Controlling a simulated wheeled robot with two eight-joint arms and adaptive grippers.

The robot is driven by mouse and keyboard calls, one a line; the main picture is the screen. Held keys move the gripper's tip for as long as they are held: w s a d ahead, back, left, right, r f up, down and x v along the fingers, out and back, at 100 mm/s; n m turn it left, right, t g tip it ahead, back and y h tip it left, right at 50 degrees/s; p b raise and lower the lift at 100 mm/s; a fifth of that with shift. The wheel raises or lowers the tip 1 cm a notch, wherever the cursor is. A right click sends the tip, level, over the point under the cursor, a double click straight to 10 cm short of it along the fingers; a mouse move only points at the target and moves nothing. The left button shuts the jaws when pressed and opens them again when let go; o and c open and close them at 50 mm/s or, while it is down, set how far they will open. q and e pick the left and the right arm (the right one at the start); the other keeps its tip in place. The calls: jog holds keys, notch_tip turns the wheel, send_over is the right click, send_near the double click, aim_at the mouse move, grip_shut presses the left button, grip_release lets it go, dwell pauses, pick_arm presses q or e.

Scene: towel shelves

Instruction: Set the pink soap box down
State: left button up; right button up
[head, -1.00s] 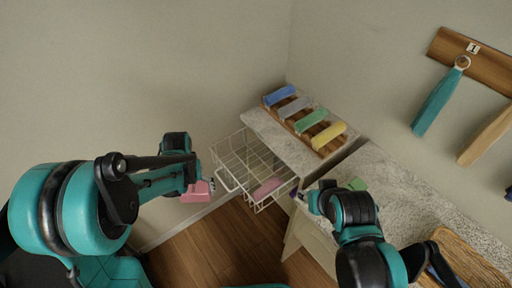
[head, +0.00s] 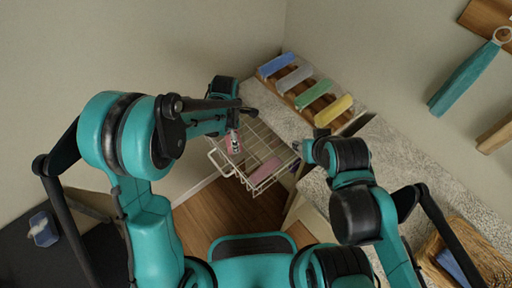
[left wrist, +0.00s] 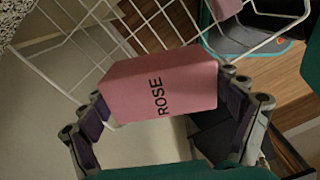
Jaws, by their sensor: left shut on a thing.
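The pink soap box (left wrist: 160,88), marked ROSE, is held between the fingers of my left gripper (left wrist: 165,98). In the head view the box (head: 233,143) hangs at the left part of the white wire basket (head: 218,165). The left wrist view shows the basket wires (left wrist: 75,45) close behind the box; I cannot tell whether they touch. A second pink block (head: 265,170) lies in the basket, and part of it shows at the top of the left wrist view (left wrist: 228,8). My right gripper (head: 303,152) is by the basket's right side, its fingers mostly hidden.
Blue, grey, green and yellow rolled towels (head: 313,93) lie on a wooden rack on the speckled top behind the basket. A wicker basket (head: 480,240) stands at the right. A teal towel (head: 465,78) hangs on the wall. Wooden floor (head: 225,215) lies below.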

aim_at(245, 155)
pick_arm(q)
jog(key=d+f+n+b, duration=0.1)
jog(key=f, duration=0.2)
jog(key=d+f+n+b, duration=0.1)
jog(key=f+n, duration=0.1)
jog(key=f, duration=0.2)
jog(key=d+f+n+b, duration=0.1)
jog(key=f+n+b, duration=0.1)
jog(key=f, duration=0.2)
jog(key=shift+d, duration=0.4)
jog(key=shift+f, duration=0.1)
jog(key=o, duration=1)
